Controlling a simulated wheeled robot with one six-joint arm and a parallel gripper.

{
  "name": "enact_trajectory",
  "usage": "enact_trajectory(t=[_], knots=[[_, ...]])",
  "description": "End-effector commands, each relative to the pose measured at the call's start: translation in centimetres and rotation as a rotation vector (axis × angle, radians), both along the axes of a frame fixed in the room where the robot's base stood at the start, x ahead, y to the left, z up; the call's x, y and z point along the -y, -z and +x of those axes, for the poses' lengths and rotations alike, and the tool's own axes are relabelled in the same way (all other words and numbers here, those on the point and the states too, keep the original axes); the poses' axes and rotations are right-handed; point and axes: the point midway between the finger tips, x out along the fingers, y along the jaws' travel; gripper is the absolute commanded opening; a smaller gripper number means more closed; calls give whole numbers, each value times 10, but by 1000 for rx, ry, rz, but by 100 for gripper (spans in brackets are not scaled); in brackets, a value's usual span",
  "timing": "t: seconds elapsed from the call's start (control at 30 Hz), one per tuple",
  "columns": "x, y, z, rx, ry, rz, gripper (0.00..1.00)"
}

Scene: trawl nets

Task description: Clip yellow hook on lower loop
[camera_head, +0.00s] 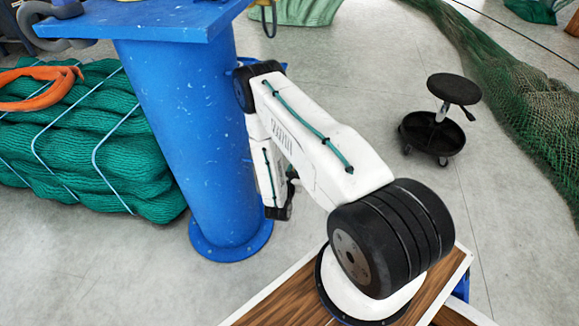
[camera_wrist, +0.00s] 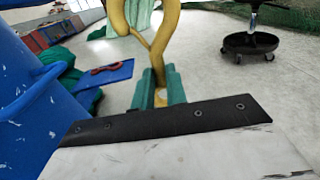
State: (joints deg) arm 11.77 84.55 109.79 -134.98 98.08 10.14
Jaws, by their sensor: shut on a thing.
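In the wrist view, my gripper's green fingers (camera_wrist: 160,90) are closed around the lower end of the yellow hook (camera_wrist: 165,42). The hook rises from between the fingers, curves, and runs out of the top of the picture. My fingers partly cover its lower end. In the head view, my gripper and the hook in it cannot be made out. A small yellow piece with a dark loop (camera_head: 269,22) hangs at the top edge there. I cannot tell whether it is the lower loop. No contact between hook and loop shows.
A blue column (camera_head: 190,130) with a blue top plate (camera_head: 150,22) stands beside my arm. A strapped green net bundle (camera_head: 90,150) lies at left, with an orange rope (camera_head: 40,88) on it. A black stool (camera_head: 440,120) and a green net (camera_head: 510,90) are at right. Grey floor lies between.

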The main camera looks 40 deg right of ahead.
Motion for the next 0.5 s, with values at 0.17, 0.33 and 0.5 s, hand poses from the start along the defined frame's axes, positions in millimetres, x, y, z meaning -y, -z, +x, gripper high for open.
enact_trajectory(t=[0.17,0.33,0.5], knots=[[-4,12,-2,21,-67,-29,0],[-4,12,0,24,-71,-32,0],[-8,12,5,24,-71,-32,0]])
